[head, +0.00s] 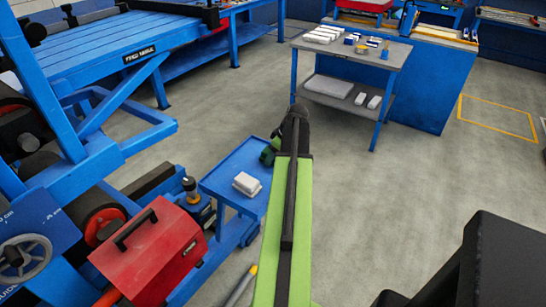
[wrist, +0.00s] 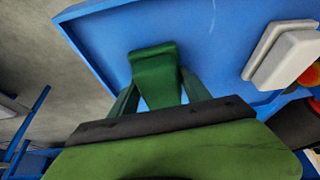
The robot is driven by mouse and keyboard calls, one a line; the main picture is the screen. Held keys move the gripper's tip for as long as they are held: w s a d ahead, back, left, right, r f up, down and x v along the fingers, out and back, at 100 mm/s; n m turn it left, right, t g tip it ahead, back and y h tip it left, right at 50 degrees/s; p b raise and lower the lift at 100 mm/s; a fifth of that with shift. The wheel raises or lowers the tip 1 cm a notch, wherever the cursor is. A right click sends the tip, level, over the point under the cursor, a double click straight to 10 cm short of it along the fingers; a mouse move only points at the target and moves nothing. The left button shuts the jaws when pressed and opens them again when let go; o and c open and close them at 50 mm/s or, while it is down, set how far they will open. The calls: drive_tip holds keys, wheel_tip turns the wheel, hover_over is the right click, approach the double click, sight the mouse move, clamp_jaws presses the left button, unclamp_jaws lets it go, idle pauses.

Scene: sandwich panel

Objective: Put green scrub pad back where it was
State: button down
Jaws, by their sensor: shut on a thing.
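The green scrub pad (wrist: 153,66) is between the two fingers of my gripper (wrist: 158,88) in the wrist view, and the gripper is shut on it. The pad shows against the blue top of a low cart (wrist: 220,60); I cannot tell whether it touches that top. In the head view my gripper (head: 269,151) is at the far right edge of the blue cart (head: 223,178), partly hidden by my arm. The pad cannot be made out clearly there.
A white block (head: 247,183) lies on the cart, also in the wrist view (wrist: 288,55). A red toolbox (head: 155,255) stands at the lower left. A grey-topped table (head: 350,62) with several small items stands at the back. The floor right of the cart is clear.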

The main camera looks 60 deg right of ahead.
drive_tip(key=c, duration=0.5)
unclamp_jaws()
drive_tip(key=p+v, duration=1.6)
drive_tip(key=v, duration=0.1)
drive_tip(key=shift+s+r, duration=0.2)
